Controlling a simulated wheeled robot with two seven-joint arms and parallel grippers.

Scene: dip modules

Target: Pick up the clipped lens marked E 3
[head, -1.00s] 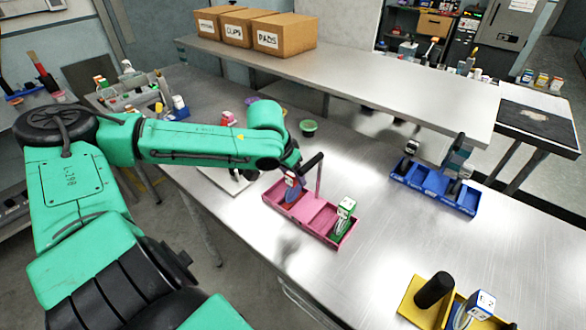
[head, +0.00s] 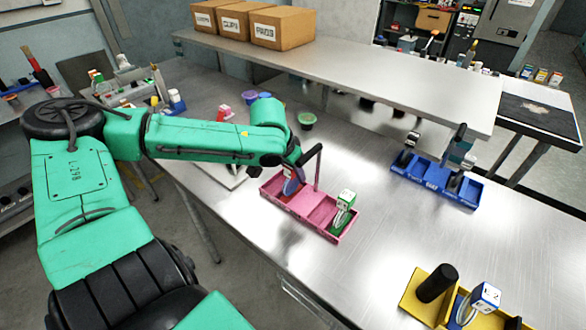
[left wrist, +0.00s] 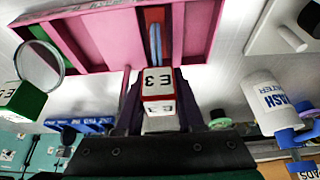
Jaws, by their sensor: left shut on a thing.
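The clipped lens marked E 3 shows in the left wrist view as a red and white block (left wrist: 158,82) with a thin blue-edged lens beyond it. My left gripper (left wrist: 158,104) is shut on the block, one dark finger on each side. In the head view my left gripper (head: 289,168) is at the left end of the pink tray (head: 333,236), and the bluish lens (head: 290,186) is below it, over the red-floored compartment. I cannot tell whether the lens touches the tray floor. My right gripper is not in view.
A green and white clipped lens (head: 345,202) stands in the pink tray's right compartment. A black-handled post (head: 316,172) rises beside my gripper. A blue tray (head: 436,188) and a yellow tray (head: 422,308) stand to the right. The metal table between them is clear.

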